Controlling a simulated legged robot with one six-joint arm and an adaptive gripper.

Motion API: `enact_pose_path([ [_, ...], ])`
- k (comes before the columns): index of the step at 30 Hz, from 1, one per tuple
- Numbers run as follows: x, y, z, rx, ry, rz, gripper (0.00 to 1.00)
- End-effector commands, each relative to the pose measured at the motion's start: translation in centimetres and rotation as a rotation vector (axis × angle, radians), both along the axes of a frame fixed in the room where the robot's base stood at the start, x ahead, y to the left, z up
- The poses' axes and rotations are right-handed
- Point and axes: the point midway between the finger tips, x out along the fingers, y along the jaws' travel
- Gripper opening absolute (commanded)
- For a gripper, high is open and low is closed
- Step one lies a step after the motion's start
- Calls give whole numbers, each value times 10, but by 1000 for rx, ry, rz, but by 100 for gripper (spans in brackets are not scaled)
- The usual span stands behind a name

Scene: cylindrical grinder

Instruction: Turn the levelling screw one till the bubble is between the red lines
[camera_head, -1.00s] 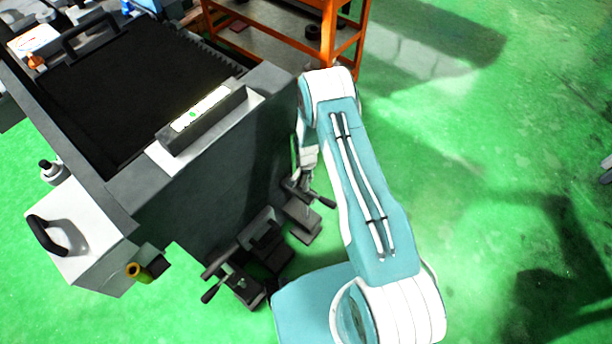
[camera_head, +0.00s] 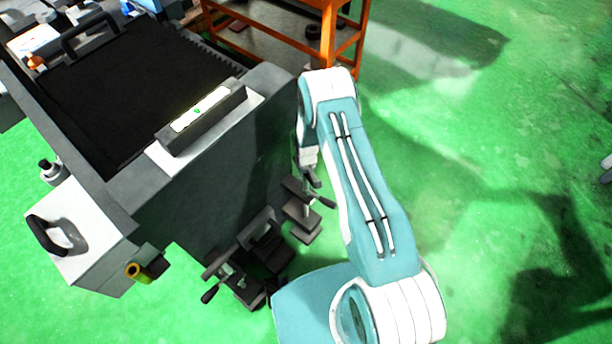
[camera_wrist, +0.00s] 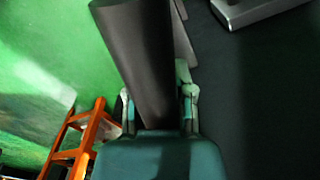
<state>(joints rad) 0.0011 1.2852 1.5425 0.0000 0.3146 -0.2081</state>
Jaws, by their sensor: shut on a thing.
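The spirit level (camera_head: 200,110) lies on top of the grey machine's edge in the head view. Its green bubble (camera_head: 197,111) sits near the middle of the pale window; the red lines are too small to make out. My gripper (camera_wrist: 160,105) is shut on a dark, round handle (camera_wrist: 145,50) in the wrist view. In the head view the gripper is largely hidden by my arm, at the right-hand levelling screw (camera_head: 300,205) by the machine's foot. A second levelling screw (camera_head: 235,283) stands lower left, apart from my gripper. Which one is number one cannot be told.
The grey machine body (camera_head: 215,180) stands close left of my arm. A white box with a black handle (camera_head: 80,240) juts from its left side. An orange rack (camera_head: 330,35) stands behind my arm. The green floor to the right is open.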

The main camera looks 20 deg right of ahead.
Motion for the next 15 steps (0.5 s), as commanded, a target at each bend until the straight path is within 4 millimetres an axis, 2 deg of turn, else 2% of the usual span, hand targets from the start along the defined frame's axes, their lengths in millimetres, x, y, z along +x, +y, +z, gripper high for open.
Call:
enact_pose_path([
  [6, 2, 1, 0, 0, -7, 160, 0],
  [15, 3, 0, 0, -1, -7, 288, 0],
])
